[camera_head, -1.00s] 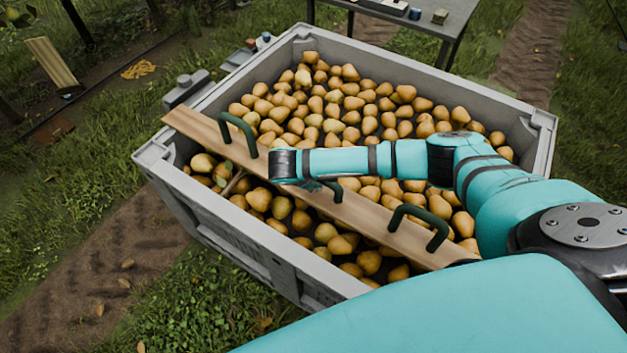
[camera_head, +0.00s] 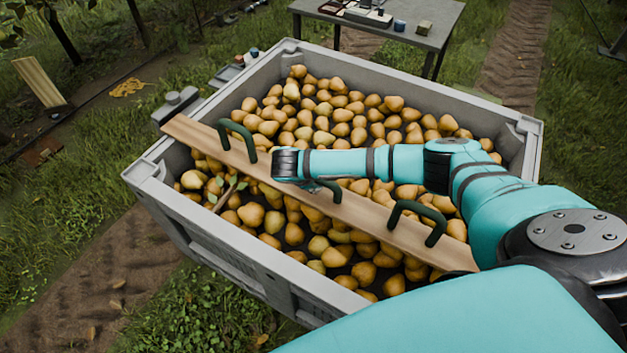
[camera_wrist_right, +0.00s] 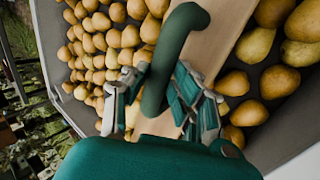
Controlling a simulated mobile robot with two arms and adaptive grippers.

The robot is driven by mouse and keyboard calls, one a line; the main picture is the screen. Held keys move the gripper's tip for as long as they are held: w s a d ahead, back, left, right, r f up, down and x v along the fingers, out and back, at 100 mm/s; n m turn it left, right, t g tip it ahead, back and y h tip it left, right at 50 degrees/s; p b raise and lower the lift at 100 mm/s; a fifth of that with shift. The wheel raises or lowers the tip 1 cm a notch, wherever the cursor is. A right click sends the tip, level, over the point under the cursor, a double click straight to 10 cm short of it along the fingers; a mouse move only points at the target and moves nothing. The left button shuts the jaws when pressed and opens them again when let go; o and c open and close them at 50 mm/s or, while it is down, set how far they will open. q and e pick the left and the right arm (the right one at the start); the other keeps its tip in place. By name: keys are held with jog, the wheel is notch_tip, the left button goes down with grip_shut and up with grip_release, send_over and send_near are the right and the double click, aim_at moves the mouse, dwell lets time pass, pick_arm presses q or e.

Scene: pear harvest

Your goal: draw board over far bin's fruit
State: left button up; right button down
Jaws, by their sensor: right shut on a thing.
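A long wooden board (camera_head: 350,211) with several dark green handles lies across the grey bin (camera_head: 215,234), on or just above the pears (camera_head: 336,116). Its left end (camera_head: 180,128) reaches over the bin's left wall. Its right end is partly hidden by my arm. My right gripper (camera_head: 318,185) is at the board's middle handle. In the right wrist view the gripper (camera_wrist_right: 151,95) is shut on that green handle (camera_wrist_right: 172,55), with pears on both sides of the board. My left gripper is not in view.
A grey table (camera_head: 400,30) with small items stands behind the bin. A leaning plank (camera_head: 38,82) is at the far left. A twig with leaves (camera_head: 226,192) lies among the pears near the left corner. Grass and bare soil surround the bin.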

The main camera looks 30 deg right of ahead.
jog(key=w+d+b, duration=0.1)
jog(key=w+d, duration=0.5)
jog(key=d, duration=0.4)
jog(key=shift+r+b, duration=0.15)
jog(key=shift+b, duration=0.15)
dwell(1.4)
jog(key=shift+w+d, duration=0.1)
jog(key=shift+f, duration=0.25)
dwell(1.0)
